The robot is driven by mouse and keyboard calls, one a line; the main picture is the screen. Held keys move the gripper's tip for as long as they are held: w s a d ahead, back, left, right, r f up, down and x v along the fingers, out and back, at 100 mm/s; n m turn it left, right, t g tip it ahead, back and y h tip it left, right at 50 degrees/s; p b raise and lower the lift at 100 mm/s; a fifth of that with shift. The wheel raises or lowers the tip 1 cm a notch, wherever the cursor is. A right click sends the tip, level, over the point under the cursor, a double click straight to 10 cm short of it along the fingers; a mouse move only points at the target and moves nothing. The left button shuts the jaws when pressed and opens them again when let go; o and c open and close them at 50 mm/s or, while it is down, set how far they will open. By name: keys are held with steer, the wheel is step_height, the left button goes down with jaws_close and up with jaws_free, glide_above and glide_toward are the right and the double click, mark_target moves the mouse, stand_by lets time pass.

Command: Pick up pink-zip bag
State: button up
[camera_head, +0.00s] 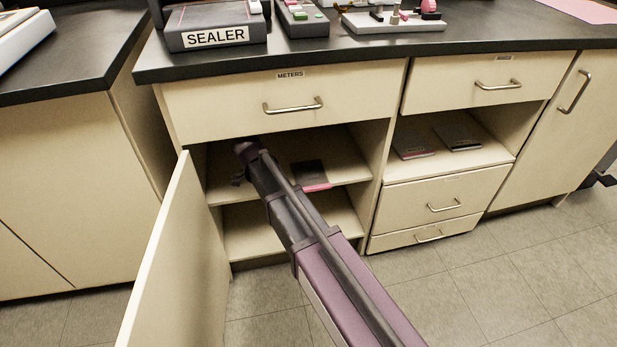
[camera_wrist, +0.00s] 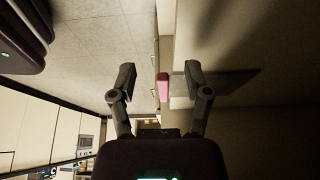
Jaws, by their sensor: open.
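A dark flat bag with a pink edge (camera_head: 314,175) lies on the upper shelf of the open cabinet, its pink strip along the shelf's front. In the wrist view a pink strip (camera_wrist: 162,87) shows in the gap between my fingers; the rest of that item is hard to make out. My gripper (camera_wrist: 160,74) is open, with one finger on each side of the strip and no visible contact. In the head view my gripper (camera_head: 243,163) is inside the cabinet at the upper shelf, left of the bag, and partly hidden by my arm.
The cabinet door (camera_head: 168,265) stands open at the left. A dark bag with a pink edge (camera_head: 412,145) and another dark bag (camera_head: 458,137) lie on the right shelf. The METERS drawer (camera_head: 285,104) is closed above the opening. A sealer (camera_head: 215,30) stands on the counter.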

steer(key=shift+d, duration=0.1)
steer(key=shift+w+d+f+b, duration=0.2)
steer(key=shift+w+d, duration=0.05)
steer(key=shift+d, duration=0.5)
steer(key=shift+w+d+f+b, duration=0.2)
steer(key=shift+d, duration=0.6)
steer(key=shift+w+d+f+b, duration=0.2)
steer(key=shift+w+d, duration=0.05)
steer(key=shift+d, duration=0.5)
jaws_close()
